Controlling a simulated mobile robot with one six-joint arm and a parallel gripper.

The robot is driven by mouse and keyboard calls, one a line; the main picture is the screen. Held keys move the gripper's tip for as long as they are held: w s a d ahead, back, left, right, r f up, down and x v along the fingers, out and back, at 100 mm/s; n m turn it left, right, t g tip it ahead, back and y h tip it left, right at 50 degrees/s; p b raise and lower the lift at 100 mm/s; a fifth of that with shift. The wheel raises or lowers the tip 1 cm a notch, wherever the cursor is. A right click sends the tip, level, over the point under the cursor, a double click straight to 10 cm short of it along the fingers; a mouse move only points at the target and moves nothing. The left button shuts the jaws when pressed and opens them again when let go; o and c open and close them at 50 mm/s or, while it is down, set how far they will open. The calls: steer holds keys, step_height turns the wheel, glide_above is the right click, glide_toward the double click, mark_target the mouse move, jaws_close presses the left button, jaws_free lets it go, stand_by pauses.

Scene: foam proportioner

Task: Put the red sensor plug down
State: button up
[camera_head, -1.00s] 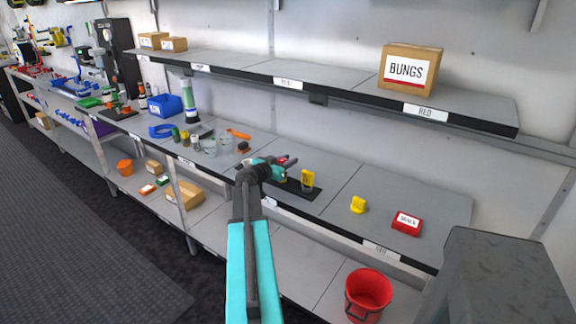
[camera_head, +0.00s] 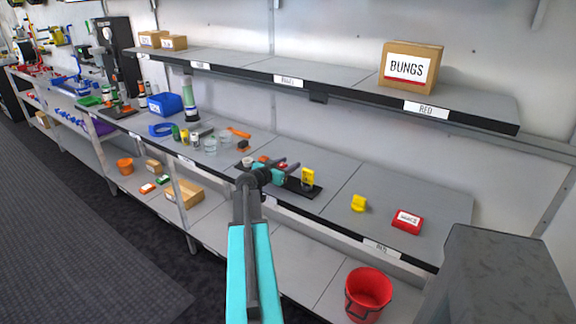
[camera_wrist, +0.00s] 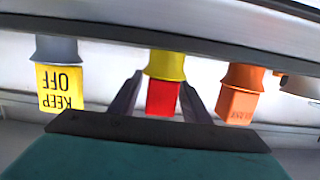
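The red sensor plug (camera_wrist: 162,98) is a red block with a yellow, flared base (camera_wrist: 165,65). It appears in the middle of the wrist view, which shows the scene upside down. My gripper (camera_wrist: 160,92) has one finger on each side of the red block, with visible gaps to both. The gripper looks open. In the head view, my gripper (camera_head: 284,167) is at the black strip (camera_head: 291,185) on the middle shelf. The red plug (camera_head: 282,165) shows there only as a small patch of red behind the fingers.
On one side stands a yellow KEEP OFF piece (camera_wrist: 60,85) with a grey base. On the other stands an orange piece (camera_wrist: 240,95). A yellow piece (camera_head: 358,203) and red box (camera_head: 407,221) are farther right. The upper shelf (camera_head: 340,88) overhangs behind.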

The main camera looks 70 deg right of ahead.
steer(key=shift+p, duration=0.85)
steer(key=shift+a+f, duration=0.2)
steer(key=shift+a, duration=0.05)
steer(key=b+v, duration=0.4)
steer(key=v, duration=0.9)
steer(key=shift+w+b, duration=0.2)
steer(key=shift+b, duration=0.15)
steer(key=shift+a+r, duration=0.1)
